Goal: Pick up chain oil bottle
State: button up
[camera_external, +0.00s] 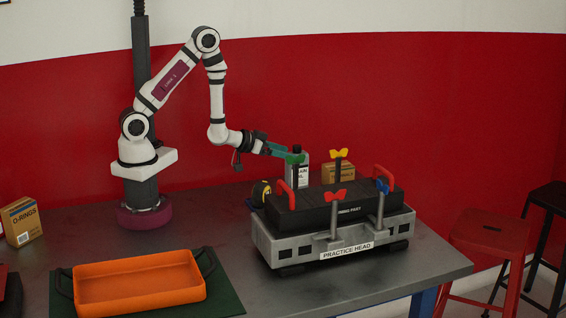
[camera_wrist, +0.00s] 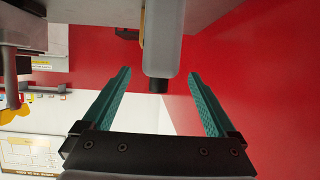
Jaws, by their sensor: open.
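The chain oil bottle (camera_external: 303,171) is pale grey with a black cap and stands upright behind the practice head, partly hidden by a green wing nut and its post. My gripper (camera_external: 284,151) has teal fingers and is open, at about the height of the bottle's cap. In the wrist view the scene appears upside down. There the grey bottle (camera_wrist: 164,42) points its black cap down the picture, between the two fingers of my open gripper (camera_wrist: 160,73). Gaps show on both sides, and neither finger visibly touches it.
The grey practice head (camera_external: 335,243) with red handles and coloured wing nuts on posts stands just in front of the bottle. A cardboard box (camera_external: 338,173) is to the bottle's right. A tape measure (camera_external: 260,192) sits left. An orange tray (camera_external: 140,283) lies front left.

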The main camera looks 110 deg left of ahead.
aim_at(303, 135)
jog(key=x, duration=0.7)
jog(key=shift+w+a+f, duration=0.2)
jog(key=shift+w+f, duration=0.05)
jog(key=shift+f, duration=0.1)
grip_shut()
